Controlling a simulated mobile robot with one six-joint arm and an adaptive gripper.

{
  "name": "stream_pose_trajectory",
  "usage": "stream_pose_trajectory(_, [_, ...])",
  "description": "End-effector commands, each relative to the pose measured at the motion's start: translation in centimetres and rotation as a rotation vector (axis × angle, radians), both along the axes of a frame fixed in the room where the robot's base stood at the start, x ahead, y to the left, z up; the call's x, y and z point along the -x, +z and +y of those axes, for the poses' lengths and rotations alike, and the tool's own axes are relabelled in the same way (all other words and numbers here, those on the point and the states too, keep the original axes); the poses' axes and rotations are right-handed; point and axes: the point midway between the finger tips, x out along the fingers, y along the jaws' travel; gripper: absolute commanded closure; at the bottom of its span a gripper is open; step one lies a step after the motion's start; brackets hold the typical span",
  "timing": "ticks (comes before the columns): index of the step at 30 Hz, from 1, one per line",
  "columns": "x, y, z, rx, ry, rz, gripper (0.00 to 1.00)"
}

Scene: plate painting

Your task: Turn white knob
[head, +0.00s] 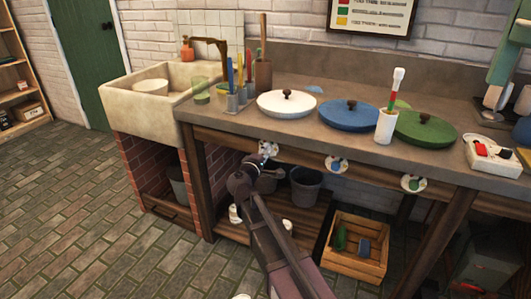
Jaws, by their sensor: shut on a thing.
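The white knob sits on a pale round plate (272,148) on the front rail of the workbench, below the white lidded plate (287,103). My gripper (264,152) is at this knob and shut on it. The gripper and wrist hide most of the knob, so its turn angle cannot be seen. My arm reaches up to it from the bottom of the head view.
Along the same rail are a blue knob (337,164) and a green knob (413,184). Above them are a blue lidded plate (349,115) and a green one (425,130). Buckets (305,185) and a wooden crate (354,247) stand below the bench.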

Motion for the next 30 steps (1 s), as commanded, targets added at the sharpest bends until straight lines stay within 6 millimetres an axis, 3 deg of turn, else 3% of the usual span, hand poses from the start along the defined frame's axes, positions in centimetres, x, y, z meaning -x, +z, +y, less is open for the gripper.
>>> stream_pose_trajectory(15, [-0.24, 0.14, 0.04, 0.384, -0.001, 0.137, 1.0])
stream_pose_trajectory(30, [-0.24, 0.16, 0.06, 0.465, -0.001, 0.167, 1.0])
